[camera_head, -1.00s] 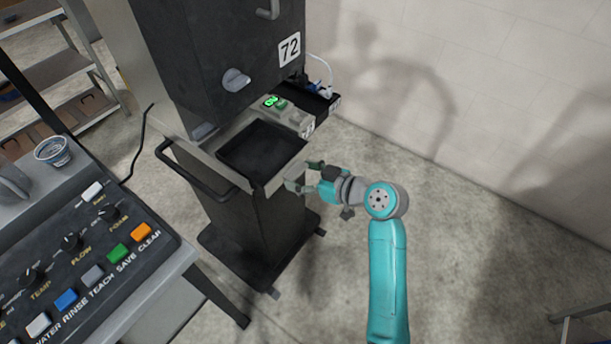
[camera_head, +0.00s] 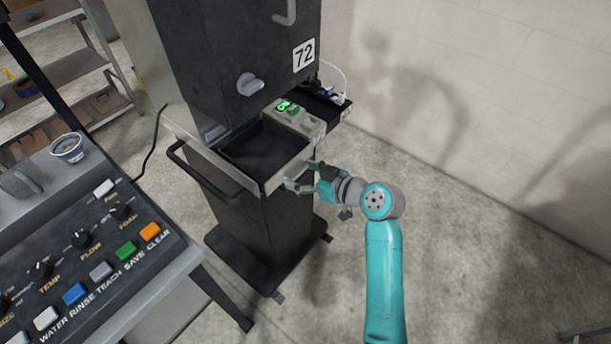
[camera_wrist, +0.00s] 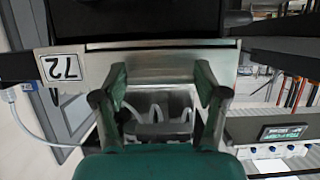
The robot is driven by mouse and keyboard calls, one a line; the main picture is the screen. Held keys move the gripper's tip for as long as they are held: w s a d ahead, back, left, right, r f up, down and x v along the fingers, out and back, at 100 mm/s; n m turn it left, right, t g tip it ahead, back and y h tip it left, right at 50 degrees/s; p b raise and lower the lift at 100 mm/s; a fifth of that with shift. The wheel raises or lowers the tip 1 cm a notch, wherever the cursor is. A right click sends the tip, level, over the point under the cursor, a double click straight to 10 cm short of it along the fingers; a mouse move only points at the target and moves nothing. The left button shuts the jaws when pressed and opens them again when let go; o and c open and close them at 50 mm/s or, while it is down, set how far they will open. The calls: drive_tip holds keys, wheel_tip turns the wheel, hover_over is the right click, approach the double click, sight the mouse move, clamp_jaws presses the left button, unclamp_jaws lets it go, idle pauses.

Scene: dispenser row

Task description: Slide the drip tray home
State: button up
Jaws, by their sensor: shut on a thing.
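The drip tray (camera_head: 262,148) is a shallow dark tray with a metal rim, sticking out from the front of the dark dispenser marked 72 (camera_head: 240,50). My gripper (camera_head: 300,178) is at the front right of the tray, shut on it. In the wrist view, my gripper (camera_wrist: 162,88) has a finger on each side against the tray's plain metal front (camera_wrist: 155,66). A grey shape shows between the fingers. The exact contact is partly hidden by my gripper.
A black bar handle (camera_head: 205,180) runs along the tray's left. Floor at right is clear.

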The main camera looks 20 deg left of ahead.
drive_tip(key=shift+w+a, duration=0.1)
drive_tip(key=shift+a, duration=0.3)
drive_tip(key=o, duration=1.7)
drive_tip(key=shift+o, duration=0.2)
drive_tip(key=v, duration=1.2)
